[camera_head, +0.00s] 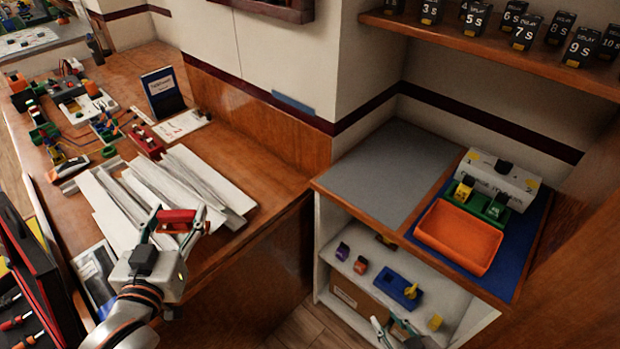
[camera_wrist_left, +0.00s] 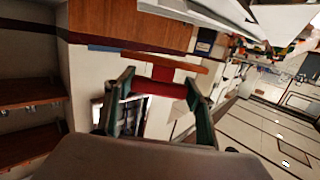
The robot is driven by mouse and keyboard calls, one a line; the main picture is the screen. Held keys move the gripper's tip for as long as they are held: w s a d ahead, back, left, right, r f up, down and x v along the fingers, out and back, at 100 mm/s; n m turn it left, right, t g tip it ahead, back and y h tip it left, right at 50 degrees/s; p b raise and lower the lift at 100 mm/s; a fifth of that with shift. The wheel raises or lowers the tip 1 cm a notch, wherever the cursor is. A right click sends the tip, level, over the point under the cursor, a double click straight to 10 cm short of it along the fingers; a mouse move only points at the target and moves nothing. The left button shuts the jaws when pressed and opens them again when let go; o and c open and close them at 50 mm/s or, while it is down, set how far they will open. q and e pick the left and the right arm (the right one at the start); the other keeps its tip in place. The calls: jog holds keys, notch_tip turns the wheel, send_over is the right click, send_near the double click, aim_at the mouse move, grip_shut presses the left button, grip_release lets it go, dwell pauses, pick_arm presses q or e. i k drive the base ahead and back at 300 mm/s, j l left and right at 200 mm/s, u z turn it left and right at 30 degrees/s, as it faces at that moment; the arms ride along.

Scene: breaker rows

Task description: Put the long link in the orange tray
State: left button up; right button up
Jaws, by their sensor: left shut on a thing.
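My left gripper (camera_head: 180,226) is shut on a red, bar-shaped piece, which I take for the long link (camera_head: 178,216), and holds it above the white channel pieces on the wooden bench. In the left wrist view the red link (camera_wrist_left: 162,80) sits crosswise between the two green-grey fingers (camera_wrist_left: 165,98). The orange tray (camera_head: 458,236) stands empty on a blue mat at the right, well apart from my left gripper. My right gripper (camera_head: 393,328) is partly in view at the bottom edge, by the lower shelf, with its fingertips apart and nothing visible between them.
A green holder (camera_head: 482,203) and a white box (camera_head: 500,178) stand behind the tray. A grey mat (camera_head: 390,172) left of it is bare. The lower shelf holds a blue block (camera_head: 400,289) and small pieces. A wall corner and an upper shelf (camera_head: 490,45) stand behind.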

aim_at(456, 238)
jog(key=j+z, duration=0.1)
jog(key=z, duration=0.4)
jog(key=i+j+z, duration=0.1)
jog(key=z, duration=0.35)
